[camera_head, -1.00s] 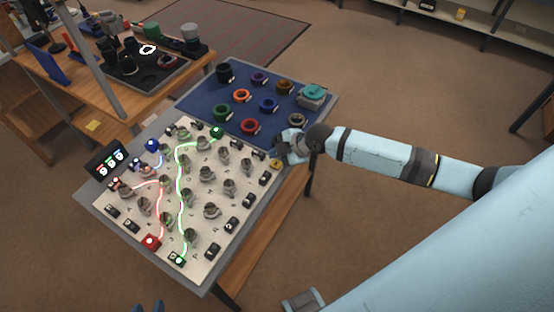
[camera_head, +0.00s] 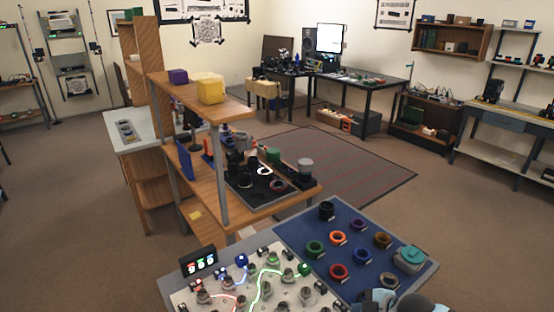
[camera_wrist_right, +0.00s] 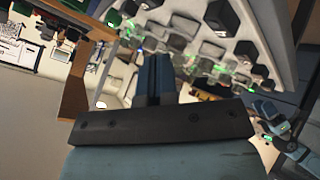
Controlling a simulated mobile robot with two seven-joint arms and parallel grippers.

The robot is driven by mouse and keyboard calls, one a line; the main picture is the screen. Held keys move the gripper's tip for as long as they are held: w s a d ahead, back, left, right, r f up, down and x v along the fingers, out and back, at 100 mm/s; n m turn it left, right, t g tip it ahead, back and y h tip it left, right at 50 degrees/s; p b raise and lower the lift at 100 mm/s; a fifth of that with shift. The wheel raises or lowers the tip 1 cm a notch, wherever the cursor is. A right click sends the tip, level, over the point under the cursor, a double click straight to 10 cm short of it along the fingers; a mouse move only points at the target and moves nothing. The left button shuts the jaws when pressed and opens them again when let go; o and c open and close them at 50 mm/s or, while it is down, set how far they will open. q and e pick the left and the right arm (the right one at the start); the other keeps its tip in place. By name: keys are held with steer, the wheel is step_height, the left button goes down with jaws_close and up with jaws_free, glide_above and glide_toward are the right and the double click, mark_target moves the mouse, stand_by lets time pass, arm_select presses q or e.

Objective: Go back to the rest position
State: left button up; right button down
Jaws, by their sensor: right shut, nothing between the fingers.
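My right gripper (camera_wrist_right: 155,75) is shut and empty in the right wrist view, its dark fingers together near the middle. The pale board with knobs and lit lines (camera_wrist_right: 250,28) fills the top right of that view, beyond the fingers; I cannot tell the exact gap. In the head view, part of my right arm shows at the bottom edge, beside the board's right corner.
In the head view, the lit board (camera_head: 235,290) adjoins a blue mat (camera_head: 290,232) with several coloured rings and a teal-topped device (camera_head: 410,258). A wooden bench (camera_head: 215,205) with a dark tray (camera_head: 250,193) stands behind. Open floor (camera_head: 470,220) lies to the right.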

steer(key=s+a+m, duration=0.1)
steer(key=s+a, duration=0.1)
steer(key=s+a+f+m+p, duration=0.1)
steer(key=s+a, duration=0.1)
steer(key=s+a+m+t, duration=0.1)
steer(key=s+a, duration=0.1)
steer(key=shift+s+a+f+m+p, duration=0.1)
steer(key=shift+s+f+m+p, duration=0.1)
steer(key=shift+s+m+p, duration=0.15)
steer(key=s+m+t+h+p, duration=0.2)
steer(key=s+m, duration=0.8)
steer(key=s, duration=0.5)
steer(key=shift+s+r+t+h+p, duration=0.15)
steer(key=shift+t+h+p, duration=0.25)
steer(key=shift+t+h, duration=0.1)
